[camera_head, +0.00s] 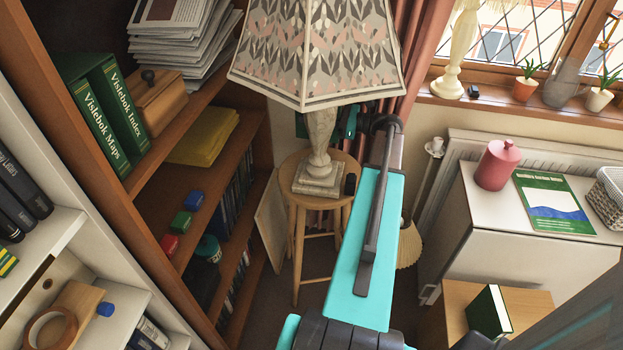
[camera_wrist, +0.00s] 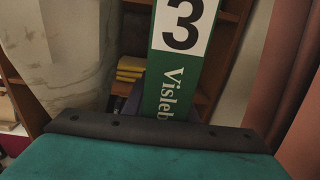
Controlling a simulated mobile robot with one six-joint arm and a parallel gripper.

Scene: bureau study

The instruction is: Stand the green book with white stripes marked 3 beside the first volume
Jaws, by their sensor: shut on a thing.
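A green book (camera_wrist: 165,85) with white lettering "Visleb" and a black 3 on a white patch stands out beyond my gripper (camera_wrist: 160,132) in the wrist view. My gripper is shut on it. In the head view my gripper (camera_head: 343,122) is mostly hidden behind the lampshade and lamp stem, with a bit of green showing left of the stem. Two green volumes, Vislebok Maps (camera_head: 98,125) and Vislebok Index (camera_head: 124,108), stand side by side on the brown shelf at left. Another green book (camera_head: 489,312) stands on a wooden top at lower right. No volume number is readable on these.
The patterned lamp (camera_head: 318,50) stands on a round stool (camera_head: 292,197), close to my arm. A wooden box with a dark knob (camera_head: 156,102) is right of the shelf volumes. A red canister (camera_head: 497,166) and a green booklet (camera_head: 555,208) sit on the white cabinet.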

